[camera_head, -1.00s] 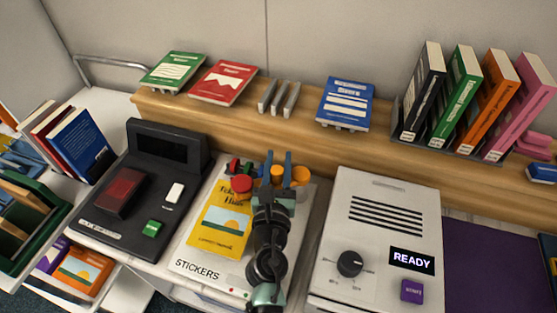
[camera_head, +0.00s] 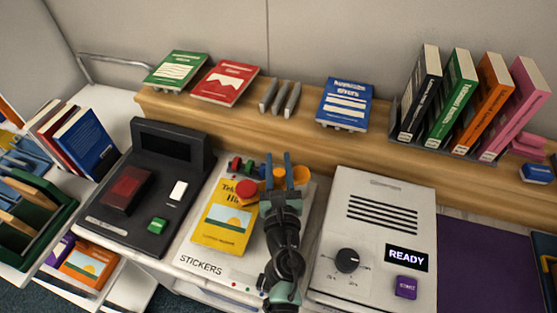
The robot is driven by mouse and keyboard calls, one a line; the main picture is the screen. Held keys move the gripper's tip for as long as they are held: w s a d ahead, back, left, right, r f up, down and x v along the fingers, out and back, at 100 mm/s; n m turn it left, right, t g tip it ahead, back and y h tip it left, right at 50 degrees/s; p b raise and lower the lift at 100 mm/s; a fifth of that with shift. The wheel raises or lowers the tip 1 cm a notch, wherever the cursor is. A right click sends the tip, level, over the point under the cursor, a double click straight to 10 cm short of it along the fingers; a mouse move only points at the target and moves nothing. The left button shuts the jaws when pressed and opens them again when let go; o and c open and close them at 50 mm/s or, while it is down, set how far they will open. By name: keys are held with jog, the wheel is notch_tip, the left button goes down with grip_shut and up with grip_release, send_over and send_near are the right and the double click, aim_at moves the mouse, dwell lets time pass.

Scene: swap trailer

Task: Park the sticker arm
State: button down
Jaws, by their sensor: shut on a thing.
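The sticker station is a white base (camera_head: 186,252) marked STICKERS, between a black console and a light grey machine. A yellow book (camera_head: 222,222) with a sunny picture lies flat on it. The sticker arm shows at the back of the base as a red round head (camera_head: 247,191) near the book's upper right corner and orange rounded parts (camera_head: 297,174). My gripper (camera_head: 279,168) reaches over the right of the base, its blue fingers among the orange parts. It is shut on what looks like the sticker arm's orange part. The fingers and my wrist hide much of the contact.
The black console (camera_head: 108,222) stands left and the grey machine (camera_head: 340,290), reading READY, stands close on the right. Behind runs a wooden ledge (camera_head: 225,125) with flat books, metal slots (camera_head: 279,97) and several upright books (camera_head: 463,95). A purple mat (camera_head: 482,262) lies bare at right.

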jog(key=c, duration=0.6)
grip_release()
jog(key=s+b, duration=0.2)
jog(key=s, duration=1)
jog(key=shift+d, duration=0.25)
jog(key=shift+r, duration=0.15)
